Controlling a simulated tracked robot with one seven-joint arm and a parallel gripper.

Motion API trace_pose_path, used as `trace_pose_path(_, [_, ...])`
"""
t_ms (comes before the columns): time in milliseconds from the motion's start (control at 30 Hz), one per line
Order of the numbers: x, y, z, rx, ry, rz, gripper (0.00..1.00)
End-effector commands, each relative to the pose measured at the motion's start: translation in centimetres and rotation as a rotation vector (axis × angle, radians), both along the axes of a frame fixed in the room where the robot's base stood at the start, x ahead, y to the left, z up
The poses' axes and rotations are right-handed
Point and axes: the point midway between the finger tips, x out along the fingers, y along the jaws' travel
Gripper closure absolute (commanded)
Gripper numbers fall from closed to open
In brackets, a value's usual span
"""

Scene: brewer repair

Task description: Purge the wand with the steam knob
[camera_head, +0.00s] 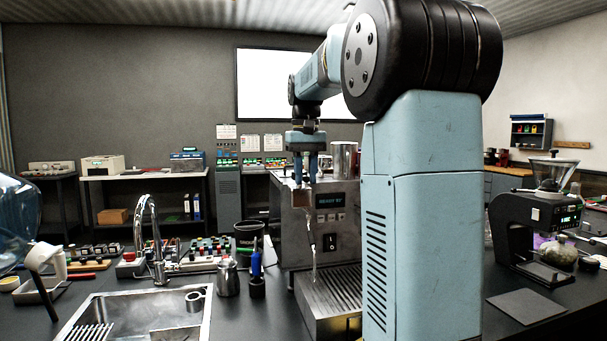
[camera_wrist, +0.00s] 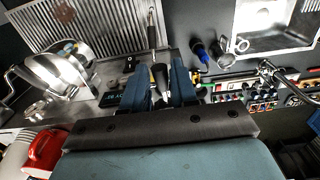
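The brewer (camera_head: 299,248) is a steel machine with a lit display and a black power switch on its front. My gripper (camera_head: 305,177) points down over its top front edge. In the wrist view, a dark knob (camera_wrist: 160,76) that looks like the steam knob sits between my gripper's two blue fingers (camera_wrist: 160,82). Whether the fingers press on it is unclear. The thin bright steam wand (camera_head: 312,250) hangs down the brewer's front toward the slatted drip tray (camera_head: 328,300). I cannot tell whether steam comes out.
A steel pitcher (camera_head: 228,279) and a blue-handled tool (camera_head: 256,265) stand left of the brewer, beside a sink (camera_head: 205,325) with a tall tap (camera_head: 150,235). A steel cup (camera_head: 344,160) stands on the brewer. A black grinder (camera_head: 520,225) stands at the right.

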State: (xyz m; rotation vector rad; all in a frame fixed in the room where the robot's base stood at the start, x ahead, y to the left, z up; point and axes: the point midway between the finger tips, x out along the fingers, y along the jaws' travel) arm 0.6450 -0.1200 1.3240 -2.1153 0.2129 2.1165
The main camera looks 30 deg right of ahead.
Motion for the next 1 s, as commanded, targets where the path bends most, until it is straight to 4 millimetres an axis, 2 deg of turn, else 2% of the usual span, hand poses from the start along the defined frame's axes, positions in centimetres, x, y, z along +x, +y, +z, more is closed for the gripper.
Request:
trace_pose_path(233, [0.0, -0.1, 0.0, 0.0, 0.0, 0.016, 0.72])
trace_pose_path(1000, [0.0, -2.4, 0.0, 0.0, 0.0, 0.384, 0.72])
